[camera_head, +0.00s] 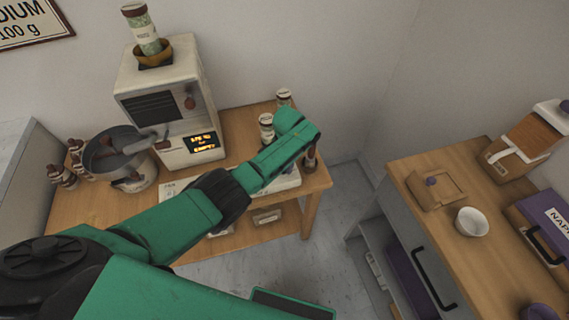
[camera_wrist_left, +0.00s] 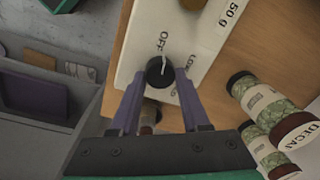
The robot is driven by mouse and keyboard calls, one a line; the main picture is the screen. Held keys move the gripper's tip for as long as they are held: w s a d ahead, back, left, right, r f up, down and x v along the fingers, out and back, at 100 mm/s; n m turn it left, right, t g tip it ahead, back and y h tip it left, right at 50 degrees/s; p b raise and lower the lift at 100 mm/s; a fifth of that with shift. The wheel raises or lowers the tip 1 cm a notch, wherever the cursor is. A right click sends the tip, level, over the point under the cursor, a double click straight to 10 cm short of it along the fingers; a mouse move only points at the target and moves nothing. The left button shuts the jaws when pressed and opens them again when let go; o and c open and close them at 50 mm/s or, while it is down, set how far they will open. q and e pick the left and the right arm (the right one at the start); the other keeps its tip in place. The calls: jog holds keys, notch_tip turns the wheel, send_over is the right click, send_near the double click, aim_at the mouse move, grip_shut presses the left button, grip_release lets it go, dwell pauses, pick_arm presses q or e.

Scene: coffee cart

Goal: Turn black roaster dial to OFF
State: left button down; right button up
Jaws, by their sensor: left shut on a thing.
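The black dial (camera_wrist_left: 158,76) sits on a white panel (camera_wrist_left: 140,42) in the left wrist view. Labels are printed around it, with OFF above it. The dial's white mark points up, roughly at the OFF label. My left gripper (camera_wrist_left: 161,82) has its two purple fingers on either side of the dial, shut on it. In the head view my left arm reaches over the table and hides the dial; part of the white unit (camera_head: 286,184) shows below the arm. My right gripper is not in view.
Jars (camera_head: 266,128) stand close beside my left gripper; a DECAF jar (camera_wrist_left: 272,150) shows in the wrist view. A white machine (camera_head: 160,88) and a metal pot (camera_head: 140,170) stand at left. A second counter (camera_head: 420,170) at right holds a cup (camera_head: 473,222).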

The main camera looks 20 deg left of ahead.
pick_arm(q)
jog(key=shift+n, duration=0.6)
jog(key=shift+c, duration=1.9)
grip_release()
notch_tip(320, 180, up, 5)
jog(key=shift+d+p, duration=0.15)
jog(key=shift+p, duration=0.7)
notch_tip(320, 180, up, 10)
jog(key=shift+s+d+f, duration=0.2)
jog(key=shift+d, duration=0.05)
